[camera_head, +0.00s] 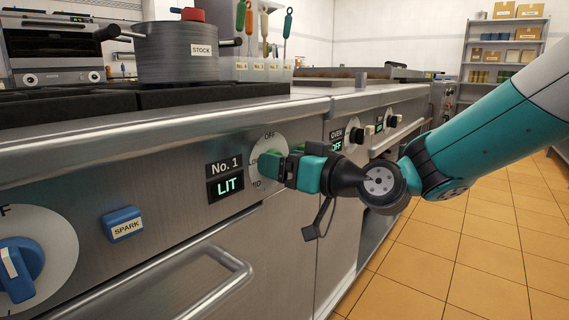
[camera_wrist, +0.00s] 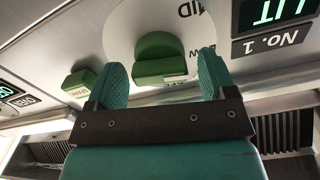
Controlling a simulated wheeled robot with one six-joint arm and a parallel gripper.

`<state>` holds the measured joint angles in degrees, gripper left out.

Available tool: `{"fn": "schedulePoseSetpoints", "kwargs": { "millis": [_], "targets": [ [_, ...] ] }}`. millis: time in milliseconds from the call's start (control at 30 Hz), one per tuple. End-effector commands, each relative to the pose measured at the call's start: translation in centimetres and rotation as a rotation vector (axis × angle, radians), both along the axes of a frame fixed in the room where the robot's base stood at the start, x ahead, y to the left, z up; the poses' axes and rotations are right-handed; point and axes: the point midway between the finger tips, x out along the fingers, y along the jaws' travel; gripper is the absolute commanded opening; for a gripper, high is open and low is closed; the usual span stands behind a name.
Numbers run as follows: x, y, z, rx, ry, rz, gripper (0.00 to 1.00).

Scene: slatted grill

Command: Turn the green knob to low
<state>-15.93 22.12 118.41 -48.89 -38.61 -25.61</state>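The green knob (camera_head: 271,164) sits on a pale round dial (camera_head: 268,143) on the front panel. OFF shows at the dial's top, LOW at its left and MID at lower left. In the wrist view, which is upside down, the knob (camera_wrist: 158,56) lies between my gripper's two teal fingers (camera_wrist: 163,72), with a gap on each side. My gripper (camera_head: 290,170) is open at the knob in the head view. A small white mark shows on the knob's near edge in the wrist view. I cannot tell exactly which word it points to.
The No. 1 display (camera_head: 226,186) reads LIT. A blue SPARK button (camera_head: 123,224) and a blue knob (camera_head: 18,268) are at left. A green button (camera_wrist: 82,84) is beside the dial. A STOCK pot (camera_head: 178,52) stands above. An oven handle (camera_head: 190,285) juts out below.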

Motion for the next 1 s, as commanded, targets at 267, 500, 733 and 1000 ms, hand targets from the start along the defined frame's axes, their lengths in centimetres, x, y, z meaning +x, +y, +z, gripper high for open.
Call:
{"fn": "schedulePoseSetpoints", "kwargs": {
  "millis": [267, 500, 733, 1000],
  "targets": [
    [0.0, 0.0, 0.0, 0.001, 0.001, 0.001, 0.77],
    [-0.8, -1.2, -0.1, 0.0, 0.002, -0.002, 0.77],
    [-4.0, -5.4, -0.2, 0.002, 0.003, -0.007, 0.77],
    [-8.1, -10.8, -0.2, 0.0, 0.002, -0.008, 0.77]
  ]
}}
